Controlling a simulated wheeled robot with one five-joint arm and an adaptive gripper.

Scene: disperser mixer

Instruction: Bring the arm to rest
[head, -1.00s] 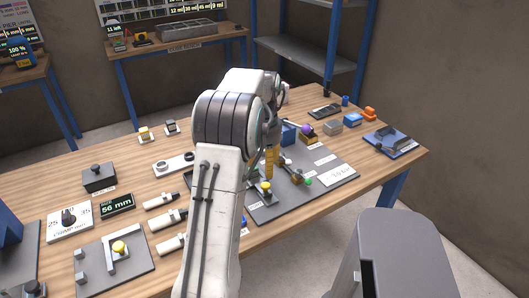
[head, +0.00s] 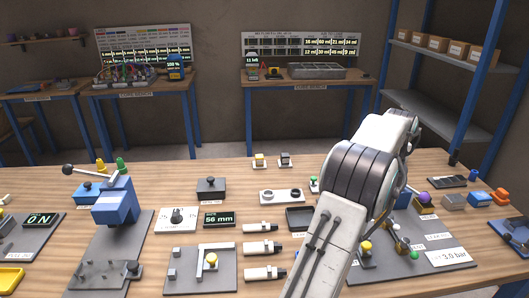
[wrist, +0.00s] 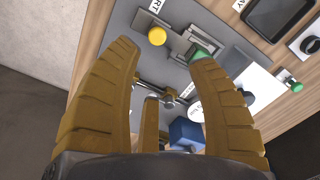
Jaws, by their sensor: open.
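My arm (head: 334,237) rises from the bottom of the head view and bends over the right part of the wooden bench. In the head view my gripper is hidden behind the arm. In the wrist view my gripper (wrist: 162,52) is open, its brown ribbed fingers spread with nothing between them. Below it is a grey panel (wrist: 180,20) with a yellow knob (wrist: 157,36), a green-tipped part (wrist: 200,54) near the right fingertip, and a blue block (wrist: 186,133). I cannot tell how far the fingers are from these parts.
The bench (head: 140,255) holds a blue press-like device (head: 116,202), a dial plate (head: 178,219), a "56 mm" display (head: 219,219) and several white cylinders (head: 262,248). A blue-framed shelf (head: 440,110) stands behind at right. Open air lies above the bench's left and middle.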

